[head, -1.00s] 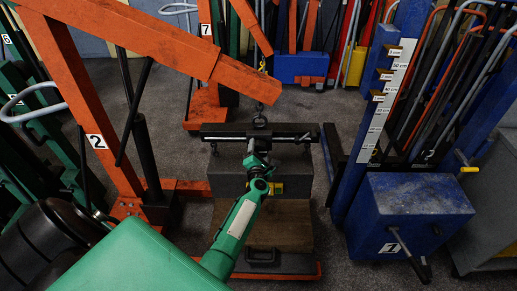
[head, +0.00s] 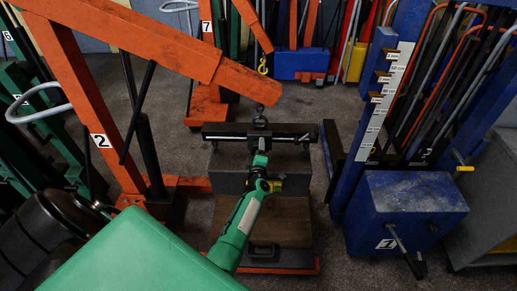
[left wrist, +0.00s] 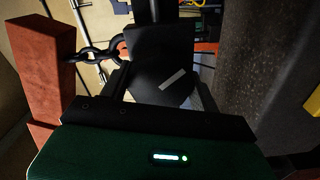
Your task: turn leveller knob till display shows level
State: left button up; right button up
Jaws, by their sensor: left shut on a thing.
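The leveller is a black bar (head: 225,131) that hangs from the hook of the orange crane. In the head view it looks about horizontal. My left gripper (head: 261,148) is at the middle of the bar, under the hook. In the left wrist view a dark round knob (left wrist: 150,82) with a slanted white mark sits in front of my green gripper body, and my left gripper is shut on it. The fingertips are hard to make out against the dark knob. I cannot pick out a readable leveller display. My right gripper is not in view.
A grey block (head: 229,172) is below the bar, above a brown wooden board (head: 283,228). The orange crane boom (head: 190,60) passes overhead from the left. A blue jack (head: 405,205) stands close on the right. Chain links (left wrist: 95,52) show beside the knob.

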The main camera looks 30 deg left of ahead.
pick_arm(q)
jog(key=shift+w+d+m+p, duration=0.15)
jog(key=shift+m+p, duration=0.1)
jog(key=shift+m, duration=0.75)
jog(key=shift+s+d+m+p, duration=0.1)
jog(key=shift+m+p, duration=0.15)
jog(key=shift+m, duration=0.75)
jog(key=o, duration=0.9)
jog(key=shift+w+d, duration=0.1)
jog(key=shift+o, duration=0.3)
jog(key=shift+w, duration=0.1)
